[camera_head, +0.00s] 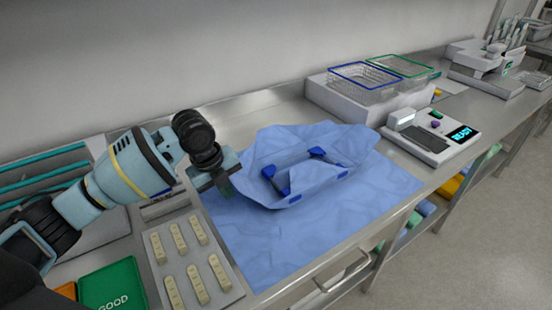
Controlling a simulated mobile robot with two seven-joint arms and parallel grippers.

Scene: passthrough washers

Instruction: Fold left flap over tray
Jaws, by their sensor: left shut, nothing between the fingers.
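A blue wrap sheet (370,198) lies spread on the steel counter, creased and rumpled. A tray (305,173) sits in its middle, with blue corner pieces and edges showing through or above the cloth. Cloth covers part of the tray. The left flap (228,205) of the sheet lies at the left side, near my left gripper. My left gripper (228,190) is shut and empty, pointing down just over the sheet's left edge. Whether its fingertips touch the cloth I cannot tell. My right gripper is out of view.
A grey plate with several beige pieces (190,262) lies in front of my left gripper, beside a green tray marked GOOD (112,284). Wire baskets (365,77) stand behind right. A device reading READY (432,135) sits right of the sheet.

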